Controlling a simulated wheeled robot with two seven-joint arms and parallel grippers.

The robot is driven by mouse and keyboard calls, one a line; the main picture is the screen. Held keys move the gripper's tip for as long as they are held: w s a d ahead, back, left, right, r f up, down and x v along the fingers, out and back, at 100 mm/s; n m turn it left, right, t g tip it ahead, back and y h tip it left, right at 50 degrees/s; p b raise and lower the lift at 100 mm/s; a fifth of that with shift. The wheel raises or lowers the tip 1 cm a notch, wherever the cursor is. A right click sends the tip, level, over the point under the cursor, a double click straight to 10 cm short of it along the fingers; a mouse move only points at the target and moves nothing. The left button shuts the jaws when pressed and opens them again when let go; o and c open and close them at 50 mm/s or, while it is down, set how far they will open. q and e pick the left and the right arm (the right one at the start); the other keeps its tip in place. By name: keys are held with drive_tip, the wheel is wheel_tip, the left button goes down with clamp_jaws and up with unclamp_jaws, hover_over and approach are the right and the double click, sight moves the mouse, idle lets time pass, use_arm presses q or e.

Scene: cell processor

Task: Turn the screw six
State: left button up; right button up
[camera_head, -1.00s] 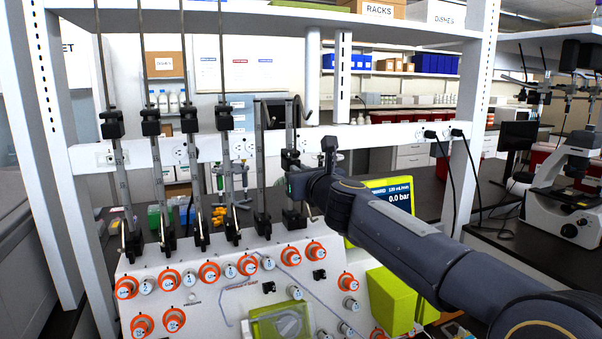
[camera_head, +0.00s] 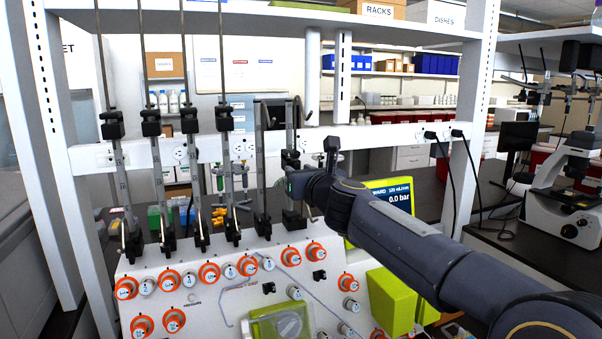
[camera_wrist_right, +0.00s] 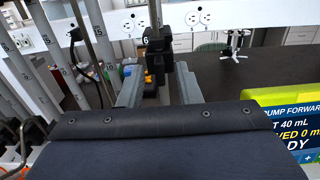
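The sixth black clamp with its screw (camera_head: 291,160) is on the rightmost of the rods in the head view. In the right wrist view a black block (camera_wrist_right: 156,66) stands beside a label "6". My right gripper (camera_head: 286,186) is at this rod, just below the clamp. In the right wrist view its two grey fingers (camera_wrist_right: 158,88) are apart, with the black block between or just beyond them. I cannot tell whether they touch it. The screw's own head is not clear. My left gripper is not in view.
More upright rods with black clamps (camera_head: 223,118) stand to the left. Below is a white panel (camera_head: 215,315) with orange-ringed knobs. A yellow-green pump display (camera_head: 388,196) is close behind my right forearm. A white crossbar (camera_head: 370,136) with sockets runs behind the rods.

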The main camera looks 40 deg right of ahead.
drive_tip(key=v, duration=0.8)
drive_tip(key=shift+p, duration=0.4)
drive_tip(key=shift+d, duration=0.1)
